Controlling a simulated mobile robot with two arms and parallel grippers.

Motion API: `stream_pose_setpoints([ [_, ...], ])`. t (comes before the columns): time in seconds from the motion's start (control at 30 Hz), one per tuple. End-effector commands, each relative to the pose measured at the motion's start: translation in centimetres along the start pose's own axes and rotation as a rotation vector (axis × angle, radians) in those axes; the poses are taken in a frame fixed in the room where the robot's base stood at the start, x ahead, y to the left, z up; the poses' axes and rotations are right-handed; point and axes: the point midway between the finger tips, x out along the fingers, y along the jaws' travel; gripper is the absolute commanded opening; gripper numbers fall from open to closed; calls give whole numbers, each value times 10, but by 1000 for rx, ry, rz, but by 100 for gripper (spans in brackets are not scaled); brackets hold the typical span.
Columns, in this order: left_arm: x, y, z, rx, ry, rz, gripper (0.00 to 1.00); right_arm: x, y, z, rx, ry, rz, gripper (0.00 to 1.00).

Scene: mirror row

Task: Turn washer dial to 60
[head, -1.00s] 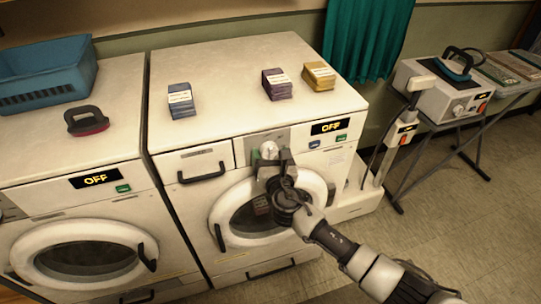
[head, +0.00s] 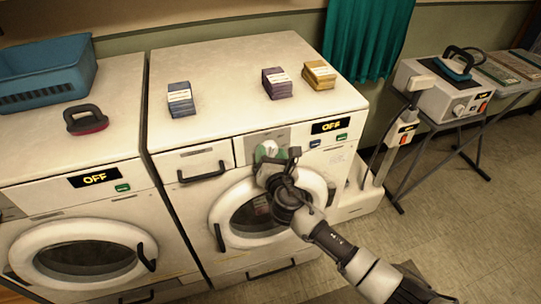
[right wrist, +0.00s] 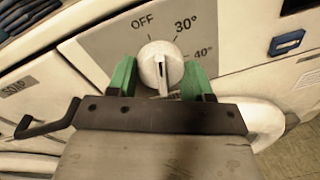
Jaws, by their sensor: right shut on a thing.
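The washer dial (right wrist: 160,62) is a round white knob with a raised ridge, on a grey panel marked OFF, 30° and 40° in the right wrist view. A 60 mark is not visible, and which mark the dial points to is unclear. My right gripper (right wrist: 158,77) is shut on the dial, with one green finger on each side of it. In the head view the same right gripper (head: 268,155) is at the front of the right-hand washer (head: 235,75) and partly hides the dial. That washer's display (head: 331,127) reads OFF. My left gripper is out of view.
A round door with a handle (head: 220,238) is below my right arm. A drawer with a dark handle (head: 201,173) is left of the dial. A second washer (head: 85,215) stands left; an ironing table (head: 445,120) is right.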

Motion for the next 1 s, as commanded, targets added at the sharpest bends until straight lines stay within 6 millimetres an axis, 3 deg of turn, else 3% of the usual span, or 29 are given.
stream_pose_setpoints([
  [1.0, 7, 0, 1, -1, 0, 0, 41, 0, 0, 1, 966, 81, -18, 27],
])
